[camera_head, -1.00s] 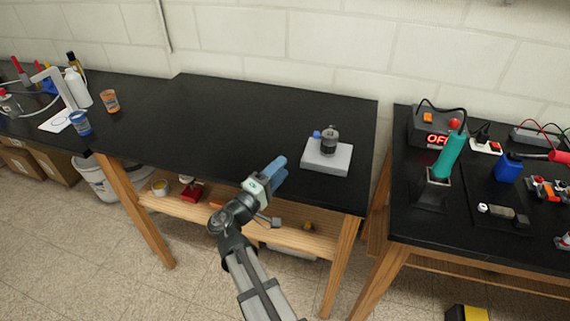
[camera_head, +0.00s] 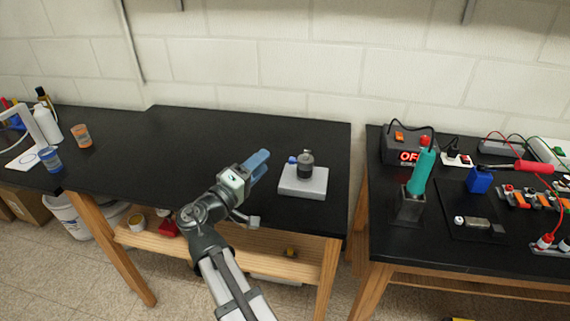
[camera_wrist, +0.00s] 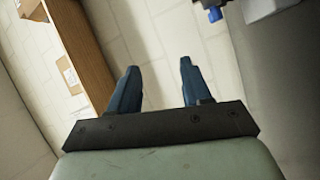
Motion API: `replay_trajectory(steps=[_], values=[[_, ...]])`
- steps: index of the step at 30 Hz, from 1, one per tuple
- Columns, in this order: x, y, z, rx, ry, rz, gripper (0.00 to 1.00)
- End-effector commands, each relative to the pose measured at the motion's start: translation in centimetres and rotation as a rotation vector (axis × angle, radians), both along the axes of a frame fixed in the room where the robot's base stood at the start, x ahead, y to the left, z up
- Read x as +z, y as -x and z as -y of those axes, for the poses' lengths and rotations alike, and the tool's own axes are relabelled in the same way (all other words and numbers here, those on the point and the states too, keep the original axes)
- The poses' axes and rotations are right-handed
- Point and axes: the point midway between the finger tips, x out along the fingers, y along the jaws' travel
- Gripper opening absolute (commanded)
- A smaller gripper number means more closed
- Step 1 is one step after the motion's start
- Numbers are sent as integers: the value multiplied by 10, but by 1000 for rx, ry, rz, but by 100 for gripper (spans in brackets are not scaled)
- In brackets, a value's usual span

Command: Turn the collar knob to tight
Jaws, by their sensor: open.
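In the head view a dark grey collar with a round knob (camera_head: 305,164) stands on a pale grey block (camera_head: 302,182) on the black middle table. A small blue part (camera_head: 292,160) sticks out on the collar's left side. It also shows as a blue tip (camera_wrist: 215,13) at the top edge of the wrist view, beside part of the pale block (camera_wrist: 268,6). The knob's markings are too small to read.
The middle table (camera_head: 215,135) is bare left of and behind the block. The right bench holds a soldering iron in its stand (camera_head: 412,200), a box reading OFF (camera_head: 402,145), and cables. Cups and a bottle (camera_head: 47,125) stand far left.

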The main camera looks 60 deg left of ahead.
Motion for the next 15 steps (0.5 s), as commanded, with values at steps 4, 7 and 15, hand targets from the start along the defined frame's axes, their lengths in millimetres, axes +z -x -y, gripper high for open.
replay_trajectory(steps=[4, 7, 15], values=[[14, -3, 1, -1, 11, -112, 48], [9, -2, 0, 8, 81, -194, 48], [-31, 7, -5, 60, 381, -305, 48]])
